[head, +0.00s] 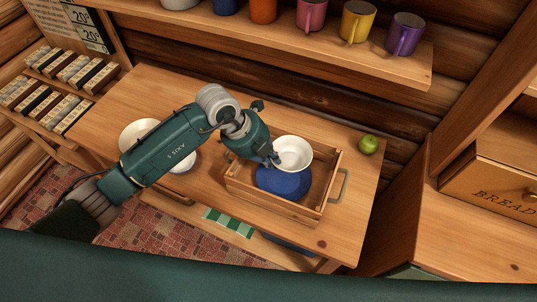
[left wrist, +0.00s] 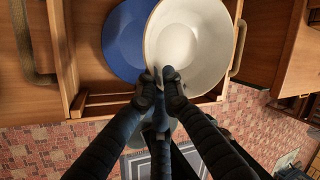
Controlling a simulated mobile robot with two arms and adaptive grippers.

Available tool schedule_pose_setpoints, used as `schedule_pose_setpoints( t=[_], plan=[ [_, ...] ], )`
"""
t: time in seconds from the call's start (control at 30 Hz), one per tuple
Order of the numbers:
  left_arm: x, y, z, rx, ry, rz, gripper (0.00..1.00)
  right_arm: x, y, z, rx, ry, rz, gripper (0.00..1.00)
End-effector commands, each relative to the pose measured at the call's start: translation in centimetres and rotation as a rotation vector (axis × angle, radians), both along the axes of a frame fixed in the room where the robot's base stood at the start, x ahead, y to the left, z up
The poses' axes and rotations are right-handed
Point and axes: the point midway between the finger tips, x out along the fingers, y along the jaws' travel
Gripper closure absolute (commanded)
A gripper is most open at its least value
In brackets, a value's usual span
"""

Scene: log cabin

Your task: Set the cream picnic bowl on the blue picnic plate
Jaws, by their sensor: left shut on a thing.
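The cream picnic bowl (head: 294,151) is upright in the head view, over the back part of a wooden tray. My left gripper (head: 273,158) is shut on the bowl's rim. The left wrist view also shows the bowl (left wrist: 190,42), with the fingers (left wrist: 165,88) pinching its near edge. The blue picnic plate (head: 283,184) lies in the tray (head: 271,205), and the bowl covers part of it in both views. The bowl is offset from the plate's middle; I cannot tell the gap between them. My right gripper is not in view.
A green apple (head: 368,145) sits on the table right of the tray. White dishes (head: 138,132) lie on the left, partly behind my arm. A shelf (head: 330,50) with several coloured mugs overhangs the back. A bread box (head: 497,182) stands at the right.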

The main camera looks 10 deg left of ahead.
Motion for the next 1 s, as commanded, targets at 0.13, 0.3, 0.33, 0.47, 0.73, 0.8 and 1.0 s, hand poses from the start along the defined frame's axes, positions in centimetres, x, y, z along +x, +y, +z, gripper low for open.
schedule_pose_setpoints(
  t=[0.13, 0.3, 0.33, 0.47, 0.73, 0.8, 1.0],
  plan=[
    [0.0, 0.7, -0.6, -0.002, 0.000, 0.125, 1.00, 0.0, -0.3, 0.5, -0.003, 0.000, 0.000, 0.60],
    [0.1, 0.8, -1.3, -0.001, 0.001, 0.146, 1.00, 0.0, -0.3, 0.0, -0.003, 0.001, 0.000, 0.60],
    [0.1, 0.8, -1.5, 0.000, 0.000, 0.145, 1.00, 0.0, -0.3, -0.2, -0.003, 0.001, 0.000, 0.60],
    [0.1, 0.8, -2.5, 0.001, 0.002, 0.142, 1.00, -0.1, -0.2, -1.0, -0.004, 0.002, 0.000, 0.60],
    [0.0, 0.8, -5.1, 0.000, 0.002, 0.141, 1.00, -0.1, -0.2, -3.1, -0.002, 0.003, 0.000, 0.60],
    [0.0, 0.8, -5.8, 0.000, 0.002, 0.141, 1.00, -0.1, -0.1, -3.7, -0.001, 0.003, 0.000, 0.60],
    [0.1, 0.8, -7.8, 0.001, 0.001, 0.141, 1.00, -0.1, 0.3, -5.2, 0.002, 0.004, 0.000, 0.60]
  ],
)
